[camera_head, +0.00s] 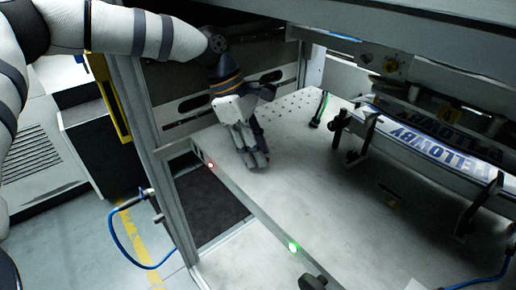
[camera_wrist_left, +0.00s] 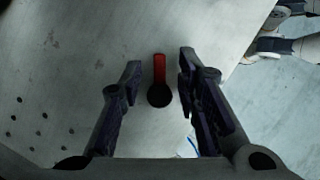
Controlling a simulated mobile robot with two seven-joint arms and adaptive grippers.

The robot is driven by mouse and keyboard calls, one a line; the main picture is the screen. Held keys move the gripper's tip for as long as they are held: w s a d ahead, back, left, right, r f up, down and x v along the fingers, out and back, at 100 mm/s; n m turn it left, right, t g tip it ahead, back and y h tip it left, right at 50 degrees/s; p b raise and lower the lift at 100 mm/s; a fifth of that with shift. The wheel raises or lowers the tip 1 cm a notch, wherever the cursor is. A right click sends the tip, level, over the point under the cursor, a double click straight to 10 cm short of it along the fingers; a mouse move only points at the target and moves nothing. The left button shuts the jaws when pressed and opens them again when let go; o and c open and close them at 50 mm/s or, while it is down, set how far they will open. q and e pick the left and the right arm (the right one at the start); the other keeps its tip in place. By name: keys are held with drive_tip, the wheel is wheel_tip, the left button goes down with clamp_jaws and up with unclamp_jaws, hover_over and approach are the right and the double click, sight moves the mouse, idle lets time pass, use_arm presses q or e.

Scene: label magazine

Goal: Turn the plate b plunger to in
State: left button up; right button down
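In the left wrist view a plunger (camera_wrist_left: 159,95) shows as a dark round knob with a red bar pointing up the picture. It lies between the two finger pads of my left gripper (camera_wrist_left: 160,72), with a gap on both sides. The fingers are apart and hold nothing. No label shows which plate this plunger belongs to. In the head view my left gripper (camera_head: 257,160) points down over the pale plate (camera_head: 300,170), near its left edge; the plunger is not visible there, apparently hidden by the gripper. My right gripper is not in view.
A frame rail with a red light (camera_head: 210,165) and a green light (camera_head: 293,247) runs along the plate's left side. A black knob (camera_head: 312,283) sits at the bottom. A post (camera_head: 150,150) stands left of the gripper.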

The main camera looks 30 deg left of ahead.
use_arm(q)
drive_tip(key=shift+d+f, duration=0.1)
clamp_jaws()
drive_tip(key=shift+m, duration=0.3)
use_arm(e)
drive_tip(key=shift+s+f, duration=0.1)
use_arm(q)
drive_tip(key=shift+s+m+g, duration=0.1)
drive_tip(key=shift+m+g, duration=0.4)
drive_tip(key=shift+m, duration=0.5)
drive_tip(key=shift+s+r+m+g+b, duration=0.1)
drive_tip(key=shift+r+m+g+b, duration=0.15)
drive_tip(key=shift+m, duration=0.65)
drive_tip(key=shift+s+m+g+b, duration=0.15)
drive_tip(key=shift+m+g, duration=0.2)
drive_tip(key=shift+m, duration=0.55)
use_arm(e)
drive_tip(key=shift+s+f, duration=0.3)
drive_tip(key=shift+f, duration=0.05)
